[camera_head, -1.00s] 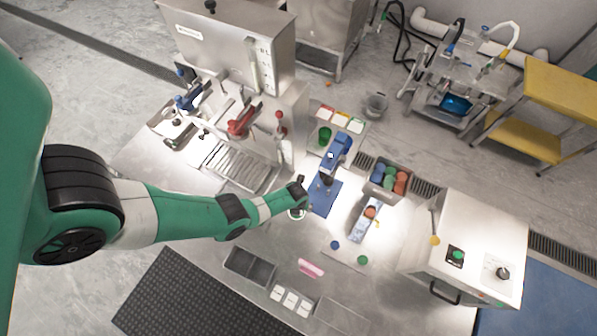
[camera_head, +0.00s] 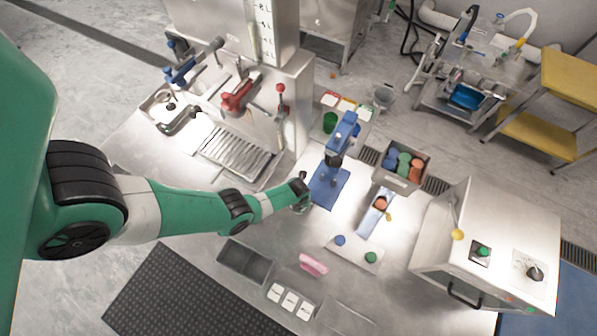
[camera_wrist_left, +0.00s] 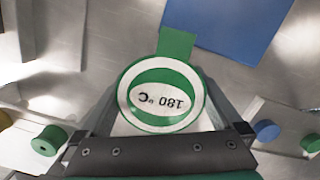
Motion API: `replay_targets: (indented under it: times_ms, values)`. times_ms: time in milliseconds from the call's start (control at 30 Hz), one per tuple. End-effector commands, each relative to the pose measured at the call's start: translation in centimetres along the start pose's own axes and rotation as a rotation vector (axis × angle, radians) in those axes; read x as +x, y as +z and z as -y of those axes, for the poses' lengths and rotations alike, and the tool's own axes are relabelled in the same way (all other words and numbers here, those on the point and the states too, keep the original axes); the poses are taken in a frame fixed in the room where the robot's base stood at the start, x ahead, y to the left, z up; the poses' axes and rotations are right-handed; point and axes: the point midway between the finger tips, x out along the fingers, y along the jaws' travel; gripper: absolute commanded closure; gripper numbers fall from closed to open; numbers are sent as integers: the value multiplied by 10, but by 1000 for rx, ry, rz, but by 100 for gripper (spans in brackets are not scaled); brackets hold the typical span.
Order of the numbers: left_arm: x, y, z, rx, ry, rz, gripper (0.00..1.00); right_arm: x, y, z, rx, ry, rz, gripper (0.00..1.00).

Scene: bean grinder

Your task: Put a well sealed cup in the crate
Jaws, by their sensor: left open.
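A round white top with a green ring, a "180 °C" mark and a green tab, seemingly a sealed cup (camera_wrist_left: 160,96), shows in the left wrist view. It lies between the spread fingers of my open left gripper (camera_wrist_left: 162,112). In the head view this gripper (camera_head: 303,198) is low over the table, left of the blue mat, and hides the cup. The crate, a grey open box (camera_head: 384,181), stands on the right of the table with blue, green and orange items in it. My right gripper is not in view.
A blue press (camera_head: 341,138) stands behind the blue mat (camera_head: 328,187). An orange-topped item (camera_head: 380,203) sits on a blue-and-white strip right of the mat. A white machine (camera_head: 487,247) stands at the right. Blue and green discs (camera_head: 370,257) lie in front.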

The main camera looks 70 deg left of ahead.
Motion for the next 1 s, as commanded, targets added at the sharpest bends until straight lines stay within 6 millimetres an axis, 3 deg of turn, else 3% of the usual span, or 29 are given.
replay_targets:
  times_ms: [100, 633, 1000]
  values:
    - [-2, 0, 0, 0, 0, 0, 2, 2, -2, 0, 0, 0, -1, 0]
    - [-2, 0, 0, 0, -1, 1, 97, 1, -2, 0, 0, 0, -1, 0]
    - [-2, 1, 0, 0, -1, 1, 100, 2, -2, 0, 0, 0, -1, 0]
